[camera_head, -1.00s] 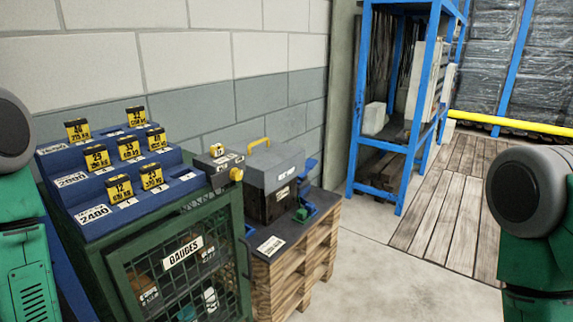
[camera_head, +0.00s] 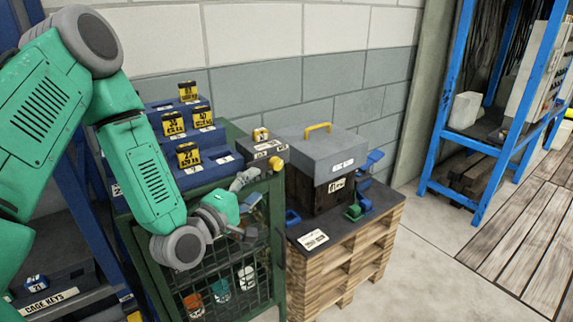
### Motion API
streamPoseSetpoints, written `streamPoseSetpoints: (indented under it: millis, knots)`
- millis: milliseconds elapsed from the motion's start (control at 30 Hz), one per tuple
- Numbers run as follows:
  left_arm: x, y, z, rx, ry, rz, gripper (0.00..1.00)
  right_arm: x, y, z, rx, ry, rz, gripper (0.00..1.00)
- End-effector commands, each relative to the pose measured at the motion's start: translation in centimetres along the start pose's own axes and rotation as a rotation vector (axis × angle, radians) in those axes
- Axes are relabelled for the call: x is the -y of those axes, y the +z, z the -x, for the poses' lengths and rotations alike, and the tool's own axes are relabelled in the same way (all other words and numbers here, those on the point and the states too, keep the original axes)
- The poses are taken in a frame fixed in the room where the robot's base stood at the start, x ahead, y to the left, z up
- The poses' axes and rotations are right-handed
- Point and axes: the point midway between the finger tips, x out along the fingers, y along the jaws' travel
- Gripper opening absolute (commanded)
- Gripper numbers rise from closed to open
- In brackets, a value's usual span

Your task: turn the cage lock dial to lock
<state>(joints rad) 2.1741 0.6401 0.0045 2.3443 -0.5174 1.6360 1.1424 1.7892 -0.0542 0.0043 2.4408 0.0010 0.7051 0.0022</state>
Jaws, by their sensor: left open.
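The cage lock dial (camera_head: 275,163) is a yellow round knob on the front of a small grey lock box (camera_head: 264,151), at the top right corner of the green mesh cage (camera_head: 280,230). I cannot read its setting. My left gripper (camera_head: 253,205) is open in front of the cage, with its fingers spread just below and left of the dial. They look apart from it, and nothing shows between them. My left arm hides part of the cage and of the blue stepped rack. My right gripper is out of view.
The blue stepped rack (camera_head: 213,136) holds yellow-labelled blocks on the cage. A pallet (camera_head: 345,265) at right bears a grey-lidded box (camera_head: 325,155). A "CAGE KEYS" tray (camera_head: 55,299) is at lower left. Blue shelving (camera_head: 440,150) stands at right, with open floor before it.

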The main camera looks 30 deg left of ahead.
Motion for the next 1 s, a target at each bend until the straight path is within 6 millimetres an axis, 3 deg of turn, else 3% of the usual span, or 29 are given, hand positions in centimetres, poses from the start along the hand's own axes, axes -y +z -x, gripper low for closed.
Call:
streamPoseSetpoints:
  millis: [300,500,700,967,1000]
  knots:
    - [0.1,0.0,-7.0,0.000,0.001,-0.006,0.47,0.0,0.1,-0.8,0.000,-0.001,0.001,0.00]
    - [0.1,0.3,-10.0,0.001,-0.001,-0.008,0.47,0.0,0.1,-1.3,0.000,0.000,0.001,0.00]
    - [0.1,0.2,-11.2,0.000,-0.003,-0.005,0.47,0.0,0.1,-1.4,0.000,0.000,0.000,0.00]
    - [0.1,0.0,-11.3,-0.001,-0.003,-0.003,0.47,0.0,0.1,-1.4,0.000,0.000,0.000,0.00]
    - [0.1,0.0,-11.3,-0.001,-0.003,-0.003,0.37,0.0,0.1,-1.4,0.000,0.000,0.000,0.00]
